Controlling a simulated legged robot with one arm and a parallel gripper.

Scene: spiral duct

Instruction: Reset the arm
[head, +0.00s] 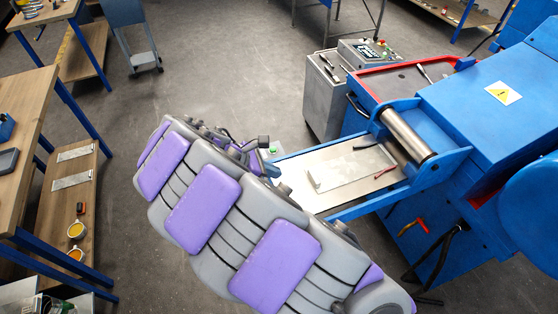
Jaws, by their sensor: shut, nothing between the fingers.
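My arm, grey with purple pads, is folded across the lower middle of the head view. Dark parts of my gripper (258,143) show just past the arm's far edge, mostly hidden by the arm. It is shut and empty, in front of the blue machine's bed and apart from the things around it.
A large blue machine (480,110) with a metal roller (408,135) and a flat bed holding a pale plate (345,170) stands at the right. A grey cabinet (328,95) is beside it. Wooden workbenches (22,110) line the left. Bare floor (235,60) lies beyond my arm.

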